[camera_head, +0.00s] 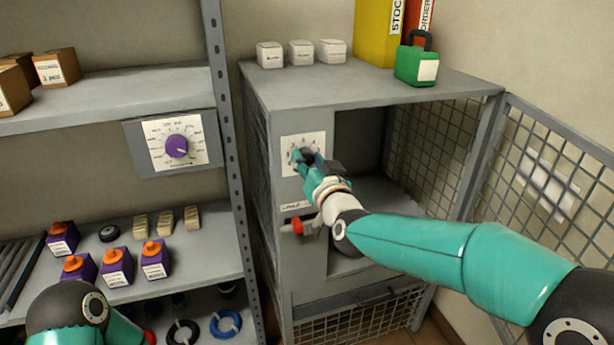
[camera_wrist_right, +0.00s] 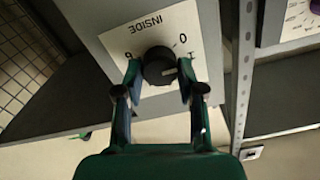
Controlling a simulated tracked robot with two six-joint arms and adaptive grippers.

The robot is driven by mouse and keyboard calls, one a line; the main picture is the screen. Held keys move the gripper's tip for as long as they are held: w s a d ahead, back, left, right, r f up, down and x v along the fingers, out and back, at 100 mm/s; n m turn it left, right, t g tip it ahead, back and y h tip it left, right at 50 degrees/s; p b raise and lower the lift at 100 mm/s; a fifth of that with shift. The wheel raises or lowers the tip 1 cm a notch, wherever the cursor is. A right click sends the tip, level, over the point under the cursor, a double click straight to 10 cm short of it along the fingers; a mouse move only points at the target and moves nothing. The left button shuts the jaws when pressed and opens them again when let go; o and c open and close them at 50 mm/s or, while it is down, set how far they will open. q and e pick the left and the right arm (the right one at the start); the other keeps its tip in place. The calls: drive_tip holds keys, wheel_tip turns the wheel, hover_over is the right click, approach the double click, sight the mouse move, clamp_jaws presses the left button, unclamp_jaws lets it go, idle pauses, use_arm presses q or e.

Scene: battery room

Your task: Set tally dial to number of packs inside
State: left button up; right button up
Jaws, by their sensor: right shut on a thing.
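The tally dial is a black knob (camera_wrist_right: 158,66) on a white plate (camera_wrist_right: 120,42) marked INSIDE, with 0 and 1 readable in the right wrist view. A pale mark on the knob points to the right in that view, toward the side between 0 and 1. My right gripper (camera_wrist_right: 160,82) has a finger on each side of the knob and is shut on it. In the head view my right gripper (camera_head: 305,162) covers most of the dial on the cage's front plate (camera_head: 289,145). The cage (camera_head: 385,88) is open; no packs show in the visible part, but my arm hides some.
Purple packs with orange caps (camera_head: 117,267) stand on the left shelf, below another dial with a purple knob (camera_head: 177,146). A red-handled latch (camera_head: 298,225) is under the gripper. The mesh door (camera_head: 540,170) stands open at right. A green case (camera_head: 416,66) sits on top.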

drive_tip(key=shift+f+m+b, duration=0.2)
drive_tip(key=shift+m+b, duration=0.6)
drive_tip(key=shift+m, duration=0.2)
drive_tip(key=o, duration=1.1)
drive_tip(key=shift+r, duration=0.15)
drive_tip(key=shift+o, duration=0.2)
drive_tip(key=shift+s+d, duration=0.1)
drive_tip(key=v, duration=1.1)
drive_tip(key=shift+s, duration=0.35)
drive_tip(key=shift+d, duration=0.2)
